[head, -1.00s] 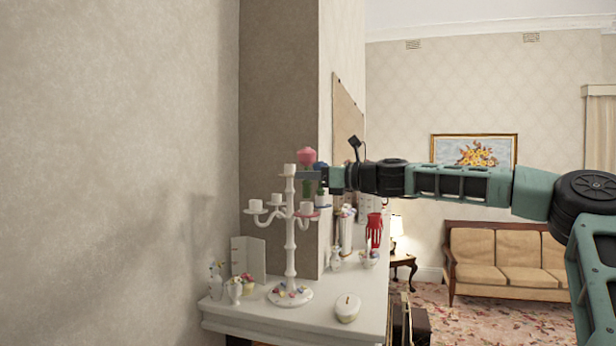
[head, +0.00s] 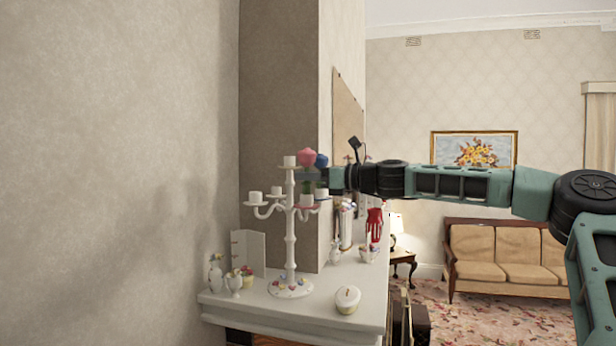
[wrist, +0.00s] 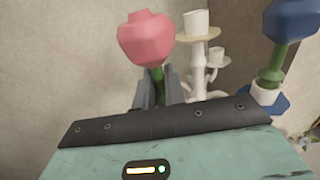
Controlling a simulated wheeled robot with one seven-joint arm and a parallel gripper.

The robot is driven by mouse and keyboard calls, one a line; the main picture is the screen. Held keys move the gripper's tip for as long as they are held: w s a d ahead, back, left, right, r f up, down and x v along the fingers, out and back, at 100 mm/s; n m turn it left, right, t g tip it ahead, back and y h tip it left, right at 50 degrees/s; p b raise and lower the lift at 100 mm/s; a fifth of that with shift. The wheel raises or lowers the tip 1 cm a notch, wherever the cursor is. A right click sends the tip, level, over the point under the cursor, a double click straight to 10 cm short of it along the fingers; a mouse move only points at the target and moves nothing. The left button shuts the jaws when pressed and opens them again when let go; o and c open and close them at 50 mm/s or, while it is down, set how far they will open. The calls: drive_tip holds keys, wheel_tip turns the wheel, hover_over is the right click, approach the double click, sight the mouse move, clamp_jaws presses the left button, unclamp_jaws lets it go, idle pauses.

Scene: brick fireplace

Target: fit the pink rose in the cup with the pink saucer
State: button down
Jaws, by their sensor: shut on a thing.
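The pink rose (head: 307,158) is upright in my gripper (head: 312,175), which is shut on its green stem. In the wrist view the pink rose (wrist: 147,38) rises above the fingers (wrist: 159,88). In the head view its stem's lower end is over or at the cup with the pink saucer (head: 304,207), on the right side of the white candelabrum (head: 291,240). I cannot tell whether the stem has entered that cup. The wrist view shows no pink saucer; the gripper body blocks the lower part.
A blue rose (wrist: 290,22) stands close to the right in a cup with a blue saucer (wrist: 264,103). Other white candelabrum cups (head: 255,197) are to the left. Small vases (head: 215,272) and a round white box (head: 347,299) stand on the mantel (head: 330,322).

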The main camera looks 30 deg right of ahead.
drive_tip(key=shift+f+b, duration=0.35)
drive_tip(key=shift+f, duration=0.2)
drive_tip(key=c, duration=1.4)
unclamp_jaws()
drive_tip(key=shift+d, duration=0.1)
drive_tip(key=shift+s+d+f+b, duration=0.15)
drive_tip(key=shift+s+d+b, duration=0.1)
drive_tip(key=shift+s+b, duration=0.05)
drive_tip(key=b+v, duration=0.6)
drive_tip(key=v, duration=1)
drive_tip(key=shift+s+d, duration=0.15)
drive_tip(key=shift+s, duration=0.05)
